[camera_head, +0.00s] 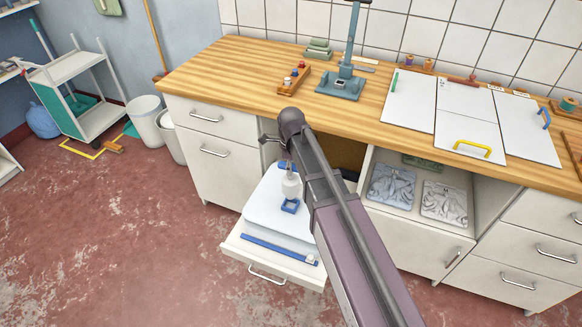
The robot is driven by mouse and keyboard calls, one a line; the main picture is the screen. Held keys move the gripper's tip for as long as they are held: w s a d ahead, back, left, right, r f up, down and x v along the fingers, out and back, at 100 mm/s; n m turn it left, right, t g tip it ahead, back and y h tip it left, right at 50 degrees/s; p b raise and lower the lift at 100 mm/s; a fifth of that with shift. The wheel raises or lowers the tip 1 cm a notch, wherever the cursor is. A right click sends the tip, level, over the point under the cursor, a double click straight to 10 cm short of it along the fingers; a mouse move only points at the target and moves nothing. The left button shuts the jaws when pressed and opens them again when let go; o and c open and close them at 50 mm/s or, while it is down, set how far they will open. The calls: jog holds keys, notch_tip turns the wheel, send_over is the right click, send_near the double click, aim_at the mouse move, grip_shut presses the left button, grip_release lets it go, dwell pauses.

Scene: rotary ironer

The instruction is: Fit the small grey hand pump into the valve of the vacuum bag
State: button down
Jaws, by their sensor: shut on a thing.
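The white, puffy vacuum bag (262,212) lies flat in a pulled-out drawer, with a blue strip (275,248) along its front. A blue square piece (290,206), apparently its valve, sits on top. My gripper (287,167) points down over the bag, partly hidden by my arm. It is shut on the small grey hand pump (291,185), a pale, roughly upright cylinder. The pump's lower end is just above or at the blue piece; I cannot tell whether they touch. My arm hides the bag's right part.
The wooden counter (225,68) runs behind the drawer (270,271). An open compartment on the right holds two crumpled bags, one bluish (391,186) and one grey (444,203). A blue-grey press (341,83) stands on the counter. The red floor in front is clear.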

aim_at(291, 178)
jog(key=shift+f+b, duration=1.05)
jog(key=shift+f, duration=0.25)
jog(key=shift+f+b, duration=1.9)
dwell(2.3)
dwell(0.3)
jog(key=shift+c, duration=1.6)
grip_release()
jog(key=o, duration=0.3)
jog(key=shift+r, duration=0.2)
